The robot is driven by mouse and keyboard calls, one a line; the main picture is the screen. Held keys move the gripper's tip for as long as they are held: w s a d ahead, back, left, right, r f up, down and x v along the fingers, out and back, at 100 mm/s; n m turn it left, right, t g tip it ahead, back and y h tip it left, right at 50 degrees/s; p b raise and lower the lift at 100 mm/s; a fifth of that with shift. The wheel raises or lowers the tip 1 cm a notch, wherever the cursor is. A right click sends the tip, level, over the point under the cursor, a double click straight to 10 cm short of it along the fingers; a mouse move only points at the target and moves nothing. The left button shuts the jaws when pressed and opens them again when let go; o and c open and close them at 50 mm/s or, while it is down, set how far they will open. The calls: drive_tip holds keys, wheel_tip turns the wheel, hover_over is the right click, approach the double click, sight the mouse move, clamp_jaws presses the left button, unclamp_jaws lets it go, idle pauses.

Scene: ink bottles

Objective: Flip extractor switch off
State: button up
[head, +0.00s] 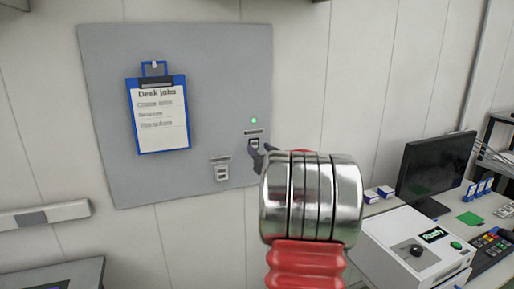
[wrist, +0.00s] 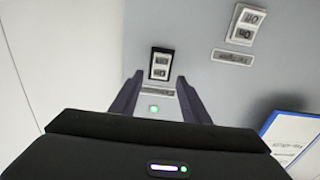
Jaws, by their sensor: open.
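Two wall switches sit on a grey panel (head: 205,60). The upper-right one, a black-framed switch (head: 254,144), has a label plate and a lit green lamp (head: 253,120) above it. The lower-left one is a white-framed switch (head: 221,171) with its own label. I cannot read which label names the extractor. My gripper (head: 260,158) is at the black-framed switch and partly covers it in the head view. In the wrist view my gripper (wrist: 159,78) is open and empty, its fingers either side of that switch (wrist: 160,65). I cannot tell whether they touch it.
A blue clipboard (head: 158,115) headed "Desk jobs" hangs on the panel, left of the switches. At the right, a desk holds a dark monitor (head: 432,168), a white machine (head: 410,245) showing "Ready", and small boxes. A grey surface (head: 55,277) is at lower left.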

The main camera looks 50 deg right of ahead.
sight(254, 144)
drive_tip(key=shift+x, duration=1.65)
drive_tip(key=shift+c, duration=0.3)
drive_tip(key=c, duration=1)
